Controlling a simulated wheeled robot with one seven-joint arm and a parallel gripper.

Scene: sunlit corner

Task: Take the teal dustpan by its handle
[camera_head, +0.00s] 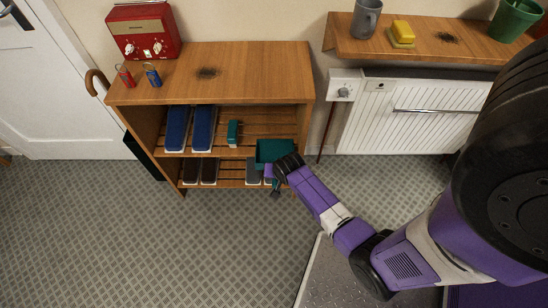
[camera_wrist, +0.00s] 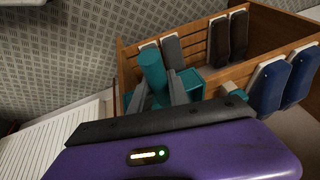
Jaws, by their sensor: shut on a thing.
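The teal dustpan (camera_head: 268,150) is at the right end of the shoe rack's slatted shelf, its pan by the shelf's front edge. In the wrist view its round teal handle (camera_wrist: 151,72) points toward the camera, with part of the teal pan (camera_wrist: 191,80) behind it. My gripper (camera_wrist: 158,90) is shut on the handle, one finger on each side. In the head view my gripper (camera_head: 277,180) is at the rack's front right, and my wrist partly hides the dustpan.
A teal brush-like item (camera_head: 233,133) lies left of the dustpan, beside blue shoes (camera_head: 177,128). Darker shoes (camera_head: 208,170) stand on the shelf below. The wooden rack (camera_head: 245,65) is close above my gripper. A radiator (camera_head: 415,118) stands right; the patterned floor (camera_head: 120,225) in front is clear.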

